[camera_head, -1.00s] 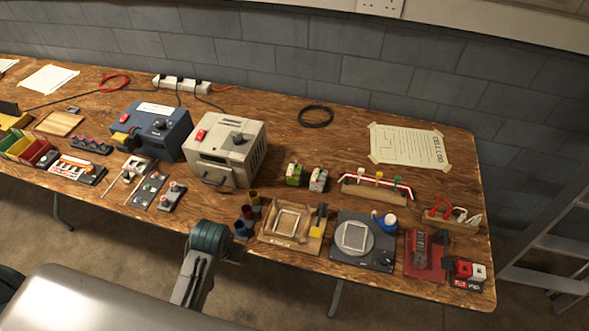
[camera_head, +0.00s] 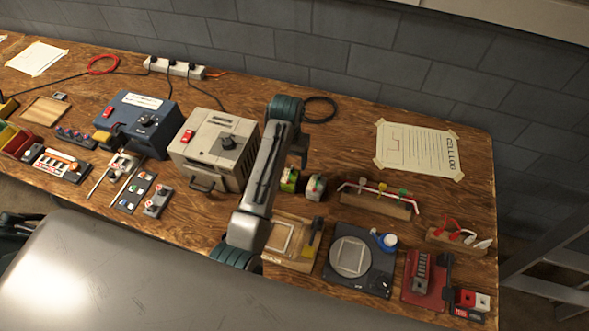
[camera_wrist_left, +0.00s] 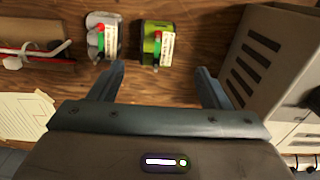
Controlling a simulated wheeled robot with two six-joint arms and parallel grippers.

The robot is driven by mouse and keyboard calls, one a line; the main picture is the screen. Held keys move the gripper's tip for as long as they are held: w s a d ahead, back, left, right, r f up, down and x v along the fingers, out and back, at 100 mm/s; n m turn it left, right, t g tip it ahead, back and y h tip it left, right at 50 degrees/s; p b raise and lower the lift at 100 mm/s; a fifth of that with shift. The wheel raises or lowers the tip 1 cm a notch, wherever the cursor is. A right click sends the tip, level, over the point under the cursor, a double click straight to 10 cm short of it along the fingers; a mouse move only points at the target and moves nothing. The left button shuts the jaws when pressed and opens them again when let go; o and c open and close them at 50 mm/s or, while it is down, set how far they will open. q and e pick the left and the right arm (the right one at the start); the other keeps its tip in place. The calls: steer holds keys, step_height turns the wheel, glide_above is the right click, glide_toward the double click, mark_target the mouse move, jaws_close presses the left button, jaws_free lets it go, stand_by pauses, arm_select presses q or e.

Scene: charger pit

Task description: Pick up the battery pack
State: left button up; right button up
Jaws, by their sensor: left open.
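Two small packs stand side by side on the wooden bench, right of the beige charger box. One is green (camera_head: 290,180) with a pale label; the other is grey-white (camera_head: 316,186). Which one the task means is not clear. In the left wrist view the green pack (camera_wrist_left: 150,43) is ahead and between the lines of the two fingers, and the grey one (camera_wrist_left: 98,22) is beyond the left finger. My left gripper (camera_wrist_left: 160,69) is open and empty, short of the packs. In the head view my left arm partly hides the gripper. My right gripper is not in view.
The beige box (camera_head: 207,150) stands close left of the packs; its vented side (camera_wrist_left: 262,55) is near my right-hand finger in the wrist view. A wooden rack with wires (camera_head: 375,205) is right of the packs. A turntable-like scale (camera_head: 335,280) and a wooden fixture (camera_head: 272,262) are in front.

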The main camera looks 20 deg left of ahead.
mark_target(290, 177)
arm_select(q)
steer(key=shift+f, duration=0.35)
steer(key=f, duration=0.2)
steer(key=f+p, duration=0.1)
steer(key=shift+s+f, duration=0.35)
steer(key=shift+w+f, duration=0.1)
steer(key=shift+f, duration=0.25)
steer(key=f, duration=0.1)
steer(key=f+p, duration=0.2)
steer(key=shift+w+d+f, duration=0.2)
steer(key=shift+w+f, duration=0.1)
steer(key=shift+f, duration=0.6)
steer(key=c, duration=1.3)
steer(key=shift+c, duration=0.2)
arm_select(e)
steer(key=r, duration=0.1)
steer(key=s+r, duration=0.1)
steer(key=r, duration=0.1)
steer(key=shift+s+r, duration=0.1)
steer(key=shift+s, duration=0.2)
